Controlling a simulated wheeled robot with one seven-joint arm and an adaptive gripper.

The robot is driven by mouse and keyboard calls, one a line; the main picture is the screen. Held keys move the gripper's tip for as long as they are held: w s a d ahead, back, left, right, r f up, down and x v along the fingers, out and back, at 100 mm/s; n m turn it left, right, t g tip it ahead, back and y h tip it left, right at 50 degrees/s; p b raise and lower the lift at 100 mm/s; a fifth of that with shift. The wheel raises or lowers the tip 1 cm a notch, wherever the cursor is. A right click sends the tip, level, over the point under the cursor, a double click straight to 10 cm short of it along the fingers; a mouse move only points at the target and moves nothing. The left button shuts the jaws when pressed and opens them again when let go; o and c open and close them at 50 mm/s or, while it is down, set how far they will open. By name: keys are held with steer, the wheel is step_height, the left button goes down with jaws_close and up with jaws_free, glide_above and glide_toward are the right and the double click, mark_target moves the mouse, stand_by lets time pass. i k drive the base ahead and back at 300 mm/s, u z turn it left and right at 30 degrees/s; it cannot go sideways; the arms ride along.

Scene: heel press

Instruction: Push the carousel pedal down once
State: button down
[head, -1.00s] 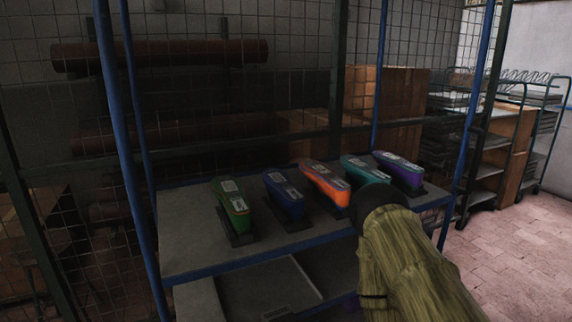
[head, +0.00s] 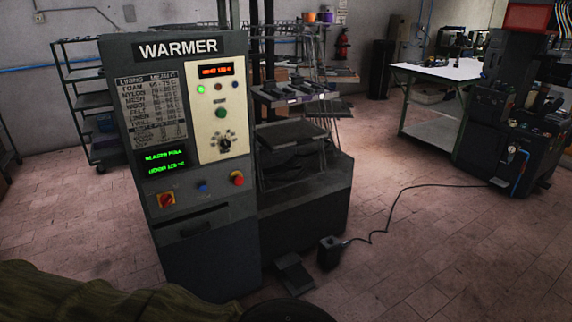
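A flat dark pedal (head: 294,275) lies on the floor at the front foot of the warmer (head: 192,150). A small black box (head: 330,252) with a cable stands just right of it. I cannot tell from labels which of these is the carousel pedal. Nothing is seen touching either one. My olive-sleeved arm shows at the bottom left, with a dark rounded part at the bottom edge near the pedal. My gripper's fingers are not in view.
The cable (head: 390,205) runs across the floor to a dark machine (head: 510,130) at the right. A white-topped table (head: 440,70) stands behind. A rack of dark shelves (head: 92,100) is at the left.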

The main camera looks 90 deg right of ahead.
mark_target(298, 275)
steer(key=z, duration=2.9)
